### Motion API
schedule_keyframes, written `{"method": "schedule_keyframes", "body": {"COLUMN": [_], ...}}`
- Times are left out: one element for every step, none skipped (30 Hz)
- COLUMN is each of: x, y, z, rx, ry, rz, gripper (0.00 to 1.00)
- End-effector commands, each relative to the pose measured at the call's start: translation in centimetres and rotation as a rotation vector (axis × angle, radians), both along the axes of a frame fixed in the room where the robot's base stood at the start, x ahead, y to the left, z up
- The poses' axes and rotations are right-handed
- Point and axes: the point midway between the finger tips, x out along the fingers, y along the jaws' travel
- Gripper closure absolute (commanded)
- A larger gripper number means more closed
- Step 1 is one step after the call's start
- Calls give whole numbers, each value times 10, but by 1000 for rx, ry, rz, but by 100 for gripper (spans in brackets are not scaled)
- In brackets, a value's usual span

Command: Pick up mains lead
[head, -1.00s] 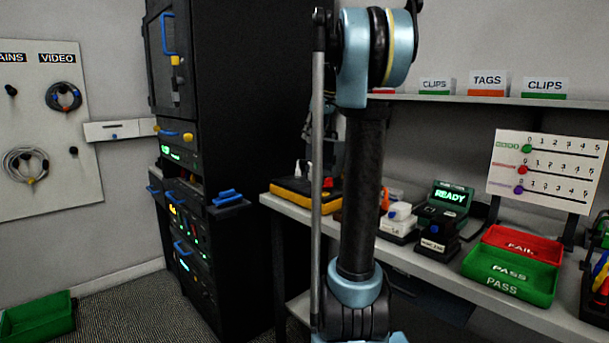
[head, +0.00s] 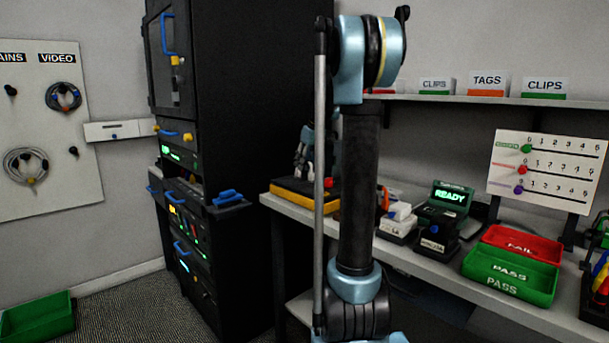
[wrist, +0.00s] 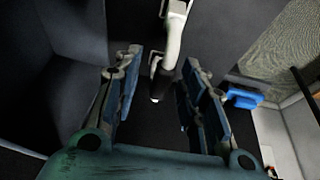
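My gripper (wrist: 163,62) is open in the wrist view, its two blue-grey fingers spread apart. A white piece with a black end (wrist: 172,42) shows between and beyond the fingertips. I cannot tell whether it is the mains lead or whether a finger touches it. In the head view my gripper (head: 302,154) is partly hidden behind my arm, over the yellow-and-black unit (head: 290,193) at the bench's left end. A pale coiled cable (head: 25,168) and a dark coil (head: 63,97) hang on the wall board.
The black rack (head: 250,100) with blue handles stands left of the bench. A READY tester (head: 450,196), a red FAIL tray (head: 525,243) and a green PASS tray (head: 510,273) are on the bench. A green bin (head: 37,318) is on the floor.

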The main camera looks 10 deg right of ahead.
Motion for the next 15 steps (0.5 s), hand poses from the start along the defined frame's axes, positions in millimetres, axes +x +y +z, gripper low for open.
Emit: {"method": "schedule_keyframes", "body": {"x": [2,2,3,3,3,3,3,3,3,3,3,3,3,3,3], "y": [1,2,2,2,2,2,2,2,2,2,2,2,2,2,2], "z": [-4,-6,-8,-8,-9,-9,-9,-9,-9,-9,-9,-9,-9,-9,-9], "rx": [0,0,0,0,0,0,0,0,0,0,0,0,0,0,0], "ry": [0,0,0,0,0,0,0,0,0,0,0,0,0,0,0], "rz": [0,0,0,0,0,0,0,0,0,0,0,0,0,0,0], "gripper": [62,62,62,62,62,62,62,62,62,62,64,73,80,87,96]}}
